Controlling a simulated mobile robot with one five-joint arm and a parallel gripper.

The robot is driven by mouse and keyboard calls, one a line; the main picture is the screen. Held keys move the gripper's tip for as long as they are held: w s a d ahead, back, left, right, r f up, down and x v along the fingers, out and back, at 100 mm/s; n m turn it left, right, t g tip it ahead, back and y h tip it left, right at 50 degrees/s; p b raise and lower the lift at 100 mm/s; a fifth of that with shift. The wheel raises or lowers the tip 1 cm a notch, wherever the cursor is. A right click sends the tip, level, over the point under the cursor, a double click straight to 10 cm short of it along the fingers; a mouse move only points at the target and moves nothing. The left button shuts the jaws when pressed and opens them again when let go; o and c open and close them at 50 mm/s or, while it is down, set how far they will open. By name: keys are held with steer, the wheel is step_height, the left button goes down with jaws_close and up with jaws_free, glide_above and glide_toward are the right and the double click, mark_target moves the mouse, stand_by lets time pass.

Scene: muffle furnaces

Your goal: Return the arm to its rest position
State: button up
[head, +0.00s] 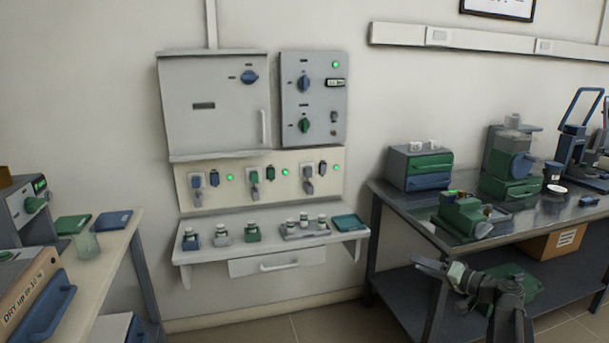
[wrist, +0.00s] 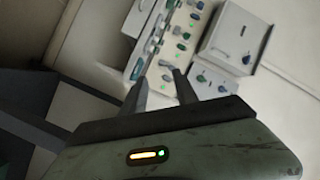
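My arm (head: 505,295) shows at the lower right of the head view, in front of the dark metal bench. The wall panel and shelf appear tilted beyond the fingertips. No object is in the gripper's grasp.
The metal bench (head: 400,196) holds green and grey machines close behind my arm. A wall shelf (head: 190,257) with small bottles stands in the middle, below a switch panel (head: 313,100). A wooden table (head: 95,265) is at the left. The floor between is clear.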

steer(key=a+f+n+g, duration=0.1)
steer(key=a+f+g, duration=0.15)
steer(key=a, duration=0.55)
steer(key=a+f+n+g, duration=0.2)
steer(key=a+f, duration=0.1)
steer(key=a, duration=0.5)
steer(key=s+a+f+n+g+h, duration=0.1)
steer(key=s+a+f+g, duration=0.25)
steer(key=a, duration=0.25)
steer(key=s+a+f+n+g+h, duration=0.1)
steer(key=s+a+f+g, duration=0.1)
steer(key=s+a+f, duration=0.4)
steer(key=s+f+g+h, duration=0.2)
steer(key=s+f+h, duration=0.2)
steer(key=s+d+f+m+h, duration=0.2)
steer(key=s+d+h, duration=0.25)
steer(key=d, duration=0.45)
step_height(320, 180, up, 25)
steer(key=g+p, duration=0.1)
steer(key=p, duration=2.4)
steer(key=shift+w+a, duration=0.2)
steer(key=shift+a, duration=0.05)
